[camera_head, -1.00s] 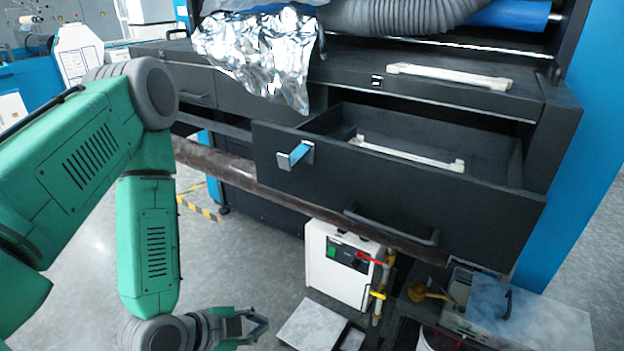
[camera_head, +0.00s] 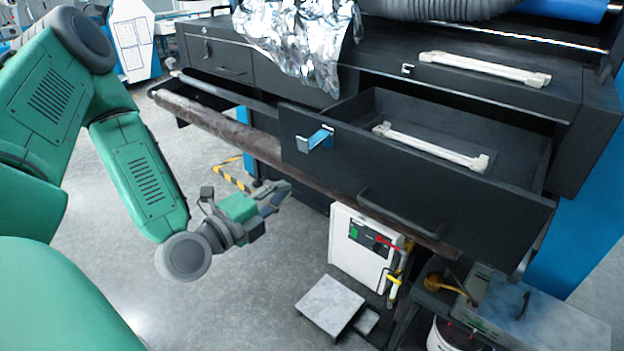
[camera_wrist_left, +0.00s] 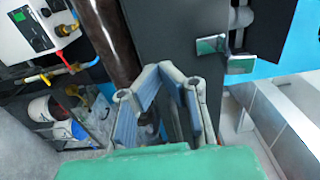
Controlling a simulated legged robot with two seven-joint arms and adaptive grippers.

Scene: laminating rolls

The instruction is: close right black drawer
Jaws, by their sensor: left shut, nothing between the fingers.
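The right black drawer (camera_head: 400,190) stands pulled out of the black cabinet in the head view. Its inside is visible, with a white bar across it. A dark handle (camera_head: 400,213) is on its front, and a blue-and-metal latch (camera_head: 317,139) is near its left end. My left gripper (camera_head: 277,196) is shut and empty, left of and below the drawer front, apart from it. In the left wrist view my left gripper's fingers (camera_wrist_left: 168,95) show near a dark panel (camera_wrist_left: 165,40); I cannot tell whether that is the drawer. My right gripper is not in view.
A brown roll (camera_head: 225,125) runs below the drawer front. Crumpled foil (camera_head: 300,45) hangs over the cabinet top. A white box with controls (camera_head: 358,250) and a grey metal box (camera_head: 540,318) stand below.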

